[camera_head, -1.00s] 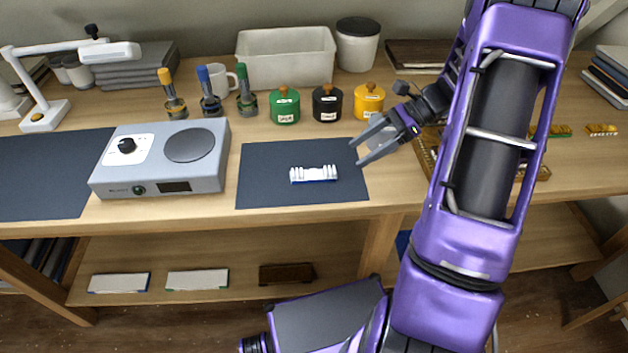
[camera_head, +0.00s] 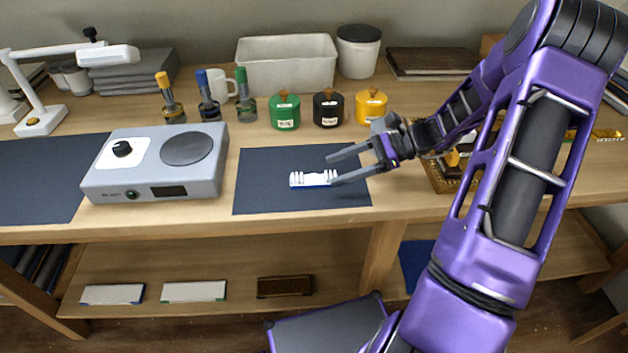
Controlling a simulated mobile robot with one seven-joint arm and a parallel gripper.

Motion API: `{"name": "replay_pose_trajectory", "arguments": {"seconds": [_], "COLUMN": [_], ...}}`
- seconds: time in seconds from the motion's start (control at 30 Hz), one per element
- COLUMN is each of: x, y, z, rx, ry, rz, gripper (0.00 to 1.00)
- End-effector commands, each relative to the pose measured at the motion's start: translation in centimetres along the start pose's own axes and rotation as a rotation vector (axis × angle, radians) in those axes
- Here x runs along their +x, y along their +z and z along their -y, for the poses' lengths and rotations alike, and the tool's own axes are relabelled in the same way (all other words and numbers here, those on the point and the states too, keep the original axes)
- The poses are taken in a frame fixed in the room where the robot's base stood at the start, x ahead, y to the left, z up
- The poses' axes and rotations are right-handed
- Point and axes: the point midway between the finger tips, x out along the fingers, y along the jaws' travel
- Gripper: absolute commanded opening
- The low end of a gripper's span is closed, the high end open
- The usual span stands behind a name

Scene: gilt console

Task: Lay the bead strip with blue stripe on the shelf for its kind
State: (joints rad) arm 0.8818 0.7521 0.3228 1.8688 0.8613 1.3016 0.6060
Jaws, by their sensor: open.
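A white bead strip (camera_head: 313,178) with a blue edge along its base lies on the dark mat (camera_head: 262,190) on the bench top. My gripper (camera_head: 331,170) is open, its two fingers pointing left, at the right end of the strip. The near finger seems to reach or overlap the strip's right end; I cannot tell if it touches. On the shelf below lie a white block with a blue edge (camera_head: 112,294), a white block with a green edge (camera_head: 194,291) and a dark brown block (camera_head: 285,286).
A grey device (camera_head: 158,170) stands left of the mat. Green (camera_head: 285,112), black (camera_head: 327,108) and yellow (camera_head: 370,106) jars stand behind the mat. A gold tray (camera_head: 440,178) lies right of my gripper. The lower shelf (camera_head: 215,262) has free room behind its blocks.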

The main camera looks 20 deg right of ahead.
Motion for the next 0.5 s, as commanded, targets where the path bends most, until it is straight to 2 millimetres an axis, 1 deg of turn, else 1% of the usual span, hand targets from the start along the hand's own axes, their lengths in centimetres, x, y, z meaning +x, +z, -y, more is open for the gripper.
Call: {"name": "replay_pose_trajectory", "arguments": {"seconds": [0.03,0.17,0.27,0.4,0.5], "x": [0.6,1.4,2.3,4.5,5.7], "y": [-0.1,0.0,-0.1,-0.1,-0.1], "z": [-0.1,0.0,0.0,0.2,0.3], "rx": [0.001,0.0,-0.001,0.0,0.0], "ry": [0.002,0.001,0.003,0.003,0.002], "rz": [0.001,0.0,0.0,0.001,0.0], "gripper": [0.78,0.78,0.78,0.78,0.78]}}
